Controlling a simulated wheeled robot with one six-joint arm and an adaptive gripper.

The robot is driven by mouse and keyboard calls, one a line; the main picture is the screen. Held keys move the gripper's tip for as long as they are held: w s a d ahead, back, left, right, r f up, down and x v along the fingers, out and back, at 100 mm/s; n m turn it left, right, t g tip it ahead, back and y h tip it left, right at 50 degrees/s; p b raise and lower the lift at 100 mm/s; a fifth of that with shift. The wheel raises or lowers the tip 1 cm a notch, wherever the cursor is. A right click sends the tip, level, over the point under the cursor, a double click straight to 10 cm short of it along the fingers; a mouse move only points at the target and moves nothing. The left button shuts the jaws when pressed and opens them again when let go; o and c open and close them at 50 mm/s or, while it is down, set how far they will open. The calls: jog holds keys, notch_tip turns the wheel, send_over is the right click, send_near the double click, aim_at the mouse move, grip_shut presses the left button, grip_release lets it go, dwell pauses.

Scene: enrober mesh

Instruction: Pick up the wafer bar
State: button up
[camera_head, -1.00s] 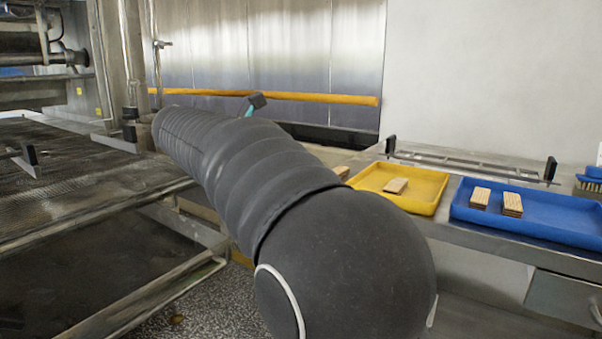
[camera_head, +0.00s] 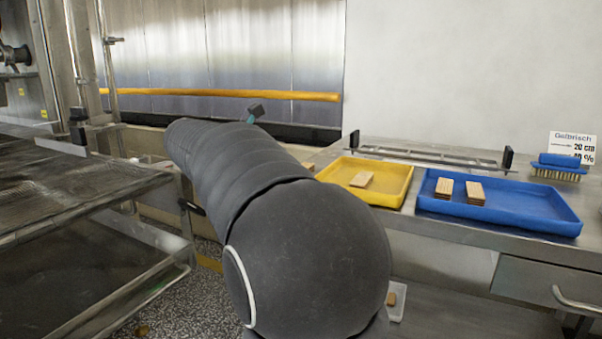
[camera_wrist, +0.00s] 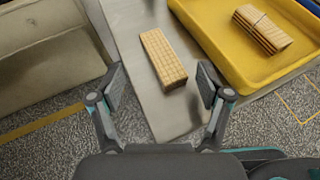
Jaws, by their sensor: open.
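A light-brown wafer bar (camera_wrist: 163,58) with a grid pattern lies on the bare metal table top (camera_wrist: 128,22) in the wrist view. My gripper (camera_wrist: 160,86) is open and empty, with one finger on each side of the bar's near end in the picture. I cannot tell how high the fingers are above the table. In the head view, a bar (camera_head: 308,166) shows just left of the yellow tray, partly hidden by my arm. My arm hides most of the gripper there.
The yellow tray (camera_head: 405,190) holds wafer pieces (camera_head: 361,179). The blue tray (camera_head: 530,222) to its right holds two wafer stacks. A metal rack (camera_head: 430,153) and a blue brush (camera_head: 560,167) stand behind. A mesh conveyor (camera_head: 60,190) is at left.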

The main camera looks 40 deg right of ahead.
jog(key=shift+s+x, duration=0.2)
jog(key=shift+x, duration=1.75)
jog(key=shift+r, duration=0.1)
jog(key=c, duration=1.3)
